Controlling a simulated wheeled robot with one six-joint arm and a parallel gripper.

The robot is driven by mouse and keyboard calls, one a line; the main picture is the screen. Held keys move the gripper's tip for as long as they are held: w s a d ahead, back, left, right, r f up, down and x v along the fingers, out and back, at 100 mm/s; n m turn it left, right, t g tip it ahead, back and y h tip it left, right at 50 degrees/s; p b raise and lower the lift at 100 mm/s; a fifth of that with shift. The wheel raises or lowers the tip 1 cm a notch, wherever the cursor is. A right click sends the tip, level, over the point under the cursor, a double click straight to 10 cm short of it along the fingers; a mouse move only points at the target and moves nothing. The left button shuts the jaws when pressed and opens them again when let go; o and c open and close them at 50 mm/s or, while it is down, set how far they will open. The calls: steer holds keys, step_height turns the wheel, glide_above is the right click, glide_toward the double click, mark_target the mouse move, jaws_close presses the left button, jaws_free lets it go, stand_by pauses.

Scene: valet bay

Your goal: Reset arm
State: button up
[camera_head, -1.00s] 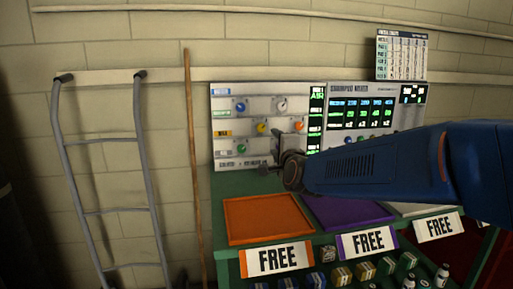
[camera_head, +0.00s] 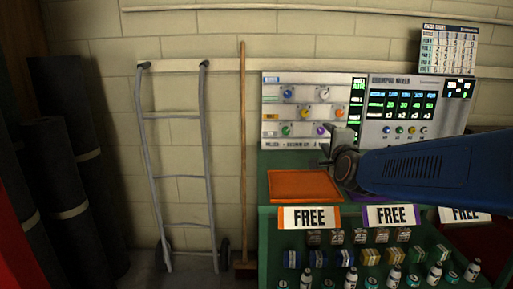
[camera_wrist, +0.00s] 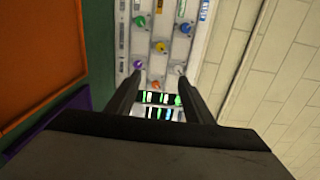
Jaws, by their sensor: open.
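My blue arm reaches in from the right in the head view, and my gripper (camera_head: 328,152) is at its left end, in front of the control panel (camera_head: 300,88) with coloured knobs. In the wrist view my gripper (camera_wrist: 155,80) shows two dark fingers spread apart, with nothing between them but the panel behind. The panel also shows in the wrist view (camera_wrist: 150,28) with several coloured knobs. Whether the fingers touch the panel cannot be told, but no knob is held.
An orange tray (camera_head: 303,184) and a purple tray (camera_head: 362,192) lie on the green bench with FREE signs (camera_head: 309,217). Bottles and small boxes stand below. A hand truck (camera_head: 180,177), a broom (camera_head: 243,160) and dark rolls (camera_head: 75,150) stand at the left.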

steer(key=s+d+f+n+g, duration=0.2)
steer(key=s+f+n+g, duration=0.2)
steer(key=s, duration=0.8)
steer(key=s+d+f+n+g, duration=0.2)
steer(key=s+f+n+g, duration=0.2)
steer(key=s+f+n, duration=0.4)
steer(key=s+d+f+n+g, duration=0.2)
steer(key=s+f+n+g, duration=0.3)
steer(key=s+f, duration=0.5)
steer(key=s+n, duration=0.1)
steer(key=s, duration=0.7)
steer(key=shift+d+f, duration=0.25)
steer(key=shift+f, duration=0.15)
